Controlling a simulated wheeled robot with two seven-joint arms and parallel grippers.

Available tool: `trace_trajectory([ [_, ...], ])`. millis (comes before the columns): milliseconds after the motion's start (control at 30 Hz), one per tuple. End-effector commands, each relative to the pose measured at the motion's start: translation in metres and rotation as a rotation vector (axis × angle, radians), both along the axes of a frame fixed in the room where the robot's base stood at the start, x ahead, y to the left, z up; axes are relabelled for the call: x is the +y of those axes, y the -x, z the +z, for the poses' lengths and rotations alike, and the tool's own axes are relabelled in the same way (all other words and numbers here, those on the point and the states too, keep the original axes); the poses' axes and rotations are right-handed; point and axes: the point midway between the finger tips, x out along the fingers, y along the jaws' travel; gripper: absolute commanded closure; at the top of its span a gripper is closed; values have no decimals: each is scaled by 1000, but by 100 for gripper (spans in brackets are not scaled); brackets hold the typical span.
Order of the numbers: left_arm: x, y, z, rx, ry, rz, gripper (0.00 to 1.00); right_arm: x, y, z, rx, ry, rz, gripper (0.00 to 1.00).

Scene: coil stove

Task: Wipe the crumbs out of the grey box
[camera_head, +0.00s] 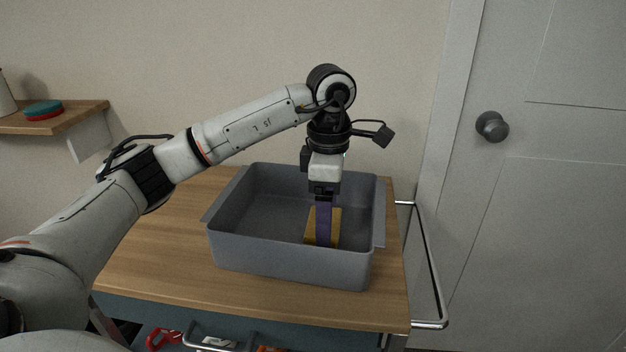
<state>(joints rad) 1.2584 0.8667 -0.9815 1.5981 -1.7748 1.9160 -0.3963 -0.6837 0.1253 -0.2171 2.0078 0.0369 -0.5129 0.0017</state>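The grey box (288,258) is an open, rectangular tub with flared rims. It stands on the wooden top of a cart. A yellow-orange block (312,222), which looks like a sponge, is inside it toward the right, low near the floor. My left gripper (323,240) points straight down into the box. A purple-blue finger-like strip below it overlaps the middle of the block. Only one such strip shows, so whether the fingers are closed on the block is unclear. I cannot make out crumbs; the front wall hides the near floor. My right gripper is out of view.
The wooden cart top (168,272) is clear left of the box. A metal rail (432,265) runs along the cart's right side, near a door (545,220). A wall shelf (60,119) holds a teal and red round item (43,109). Red items sit below the cart top.

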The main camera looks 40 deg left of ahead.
Motion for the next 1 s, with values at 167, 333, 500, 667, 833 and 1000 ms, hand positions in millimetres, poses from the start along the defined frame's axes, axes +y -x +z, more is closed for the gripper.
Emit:
trace_trajectory([
  [167, 15, 2, -2, 3, -1, 0, 40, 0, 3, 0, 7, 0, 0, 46],
  [333, 22, 3, 7, 3, -1, -2, 40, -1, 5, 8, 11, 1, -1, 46],
  [500, 23, 3, 33, 1, -1, 0, 40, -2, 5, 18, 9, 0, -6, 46],
  [667, 24, 4, 47, 1, -1, 2, 40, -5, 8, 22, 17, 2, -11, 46],
  [833, 25, 5, 62, 1, -1, 4, 40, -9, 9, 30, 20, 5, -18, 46],
  [1000, 26, 6, 76, 1, 1, 7, 40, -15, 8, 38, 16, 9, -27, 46],
])
